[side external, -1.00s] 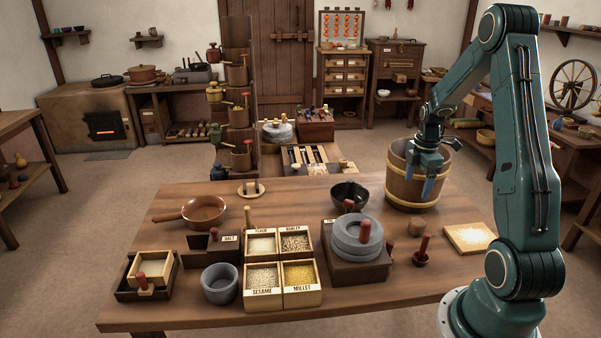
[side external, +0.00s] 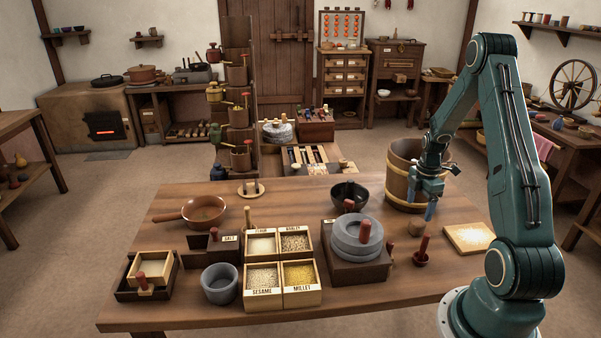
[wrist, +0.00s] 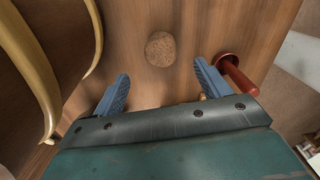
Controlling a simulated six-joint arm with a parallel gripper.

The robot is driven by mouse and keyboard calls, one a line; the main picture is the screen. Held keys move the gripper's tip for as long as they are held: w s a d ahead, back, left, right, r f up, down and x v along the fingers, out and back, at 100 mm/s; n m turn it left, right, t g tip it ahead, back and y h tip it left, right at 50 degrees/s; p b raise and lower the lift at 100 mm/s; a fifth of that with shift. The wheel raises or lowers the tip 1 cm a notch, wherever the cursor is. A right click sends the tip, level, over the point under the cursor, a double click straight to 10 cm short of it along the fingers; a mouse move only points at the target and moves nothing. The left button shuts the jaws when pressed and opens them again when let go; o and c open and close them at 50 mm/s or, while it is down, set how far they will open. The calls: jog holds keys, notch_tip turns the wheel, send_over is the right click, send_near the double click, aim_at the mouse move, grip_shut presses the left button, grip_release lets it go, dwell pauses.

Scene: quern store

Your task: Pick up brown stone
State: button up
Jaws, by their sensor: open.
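The brown stone (side external: 416,228) is a small rounded lump on the wooden table, in front of the wooden bucket. In the wrist view the stone (wrist: 160,48) shows whole, ahead of my fingertips and roughly centred between them. My gripper (side external: 431,205) is just above and slightly right of the stone in the side view. In the wrist view my gripper (wrist: 158,83) has its two blue fingers spread wide with nothing between them.
The bucket (side external: 403,184) stands close behind the stone. The stone quern (side external: 352,262) is to the left. Bare table surrounds the stone.

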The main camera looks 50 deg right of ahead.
aim_at(416, 221)
jog(key=shift+f, duration=1.4)
jog(key=shift+f, duration=0.1)
jog(key=shift+s+a+f, duration=0.15)
jog(key=shift+f, duration=2.35)
jog(key=c, duration=1.2)
